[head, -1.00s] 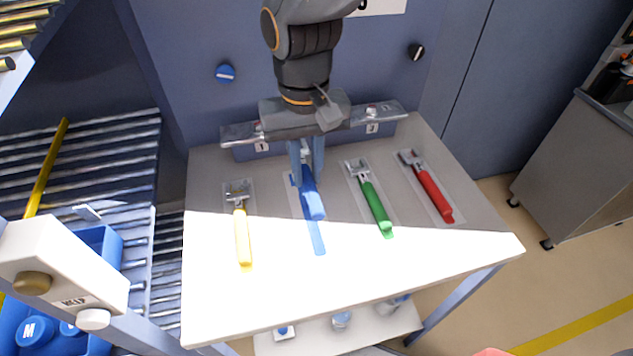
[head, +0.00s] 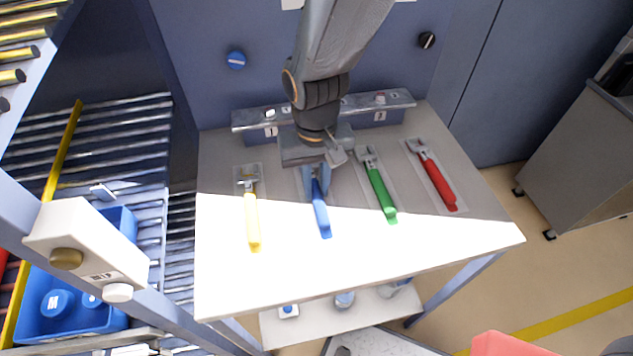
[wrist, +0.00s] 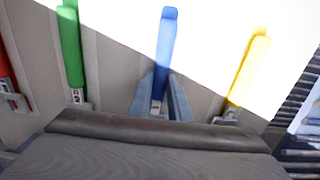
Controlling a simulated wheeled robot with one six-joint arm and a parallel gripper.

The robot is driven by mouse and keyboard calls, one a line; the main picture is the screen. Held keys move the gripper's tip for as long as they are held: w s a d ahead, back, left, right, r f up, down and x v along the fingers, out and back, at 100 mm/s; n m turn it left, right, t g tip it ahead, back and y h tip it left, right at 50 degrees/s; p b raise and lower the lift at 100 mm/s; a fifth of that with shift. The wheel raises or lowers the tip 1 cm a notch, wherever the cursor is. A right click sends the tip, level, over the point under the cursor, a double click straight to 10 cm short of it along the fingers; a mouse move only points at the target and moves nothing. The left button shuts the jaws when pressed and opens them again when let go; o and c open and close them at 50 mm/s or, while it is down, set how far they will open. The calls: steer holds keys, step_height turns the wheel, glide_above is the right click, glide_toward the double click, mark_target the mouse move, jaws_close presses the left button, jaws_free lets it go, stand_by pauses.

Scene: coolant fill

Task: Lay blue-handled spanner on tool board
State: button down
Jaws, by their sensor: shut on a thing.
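The blue-handled spanner (head: 321,213) is in my gripper (head: 316,183), whose blue-grey fingers are shut on it near its head. It also shows in the wrist view (wrist: 166,42), its handle pointing away from the fingers (wrist: 160,88). The spanner lies along its pale slot on the tool board (head: 285,275), between the yellow and green spanners. It is at or very close to the board surface; contact cannot be told for sure. Its head is mostly hidden by the fingers and wrist.
A yellow-handled spanner (head: 252,220) lies to the left, a green one (head: 381,193) and a red one (head: 436,182) to the right. A metal rail (head: 370,103) runs behind. A roller conveyor (head: 120,130) and a blue crate (head: 110,325) stand at the left.

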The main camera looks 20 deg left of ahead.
mark_target(317, 190)
steer(key=shift+f, duration=0.1)
steer(key=c, duration=1.6)
jaws_free()
steer(key=shift+c, duration=0.2)
step_height(317, 190, up, 12)
steer(key=b, duration=0.3)
